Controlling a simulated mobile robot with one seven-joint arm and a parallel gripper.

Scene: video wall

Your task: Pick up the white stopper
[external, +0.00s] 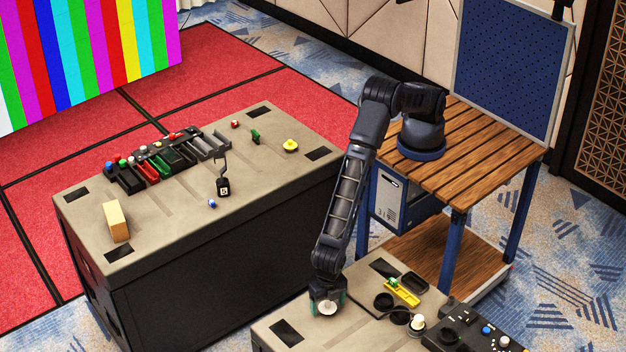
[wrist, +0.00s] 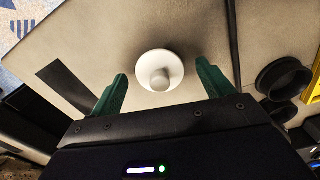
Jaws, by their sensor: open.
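The white stopper is a round disc with a small knob. In the wrist view the white stopper (wrist: 160,70) lies between and slightly beyond the tips of my two green fingers. In the external view the white stopper (external: 327,308) shows at the end of my arm, on the near grey case. My gripper (wrist: 160,85) is open, with a finger on each side of the stopper and clear gaps visible. It also shows in the external view (external: 327,298), pointing down. I cannot tell the exact height of the fingertips over the case top.
The near case (external: 290,312) also bears a yellow tray (external: 403,292), dark round cups (external: 384,301), another white round piece (external: 417,322) and a black control panel (external: 462,330), all right of my gripper. The far case (external: 180,235) holds several small items. Its left top near the stopper is clear.

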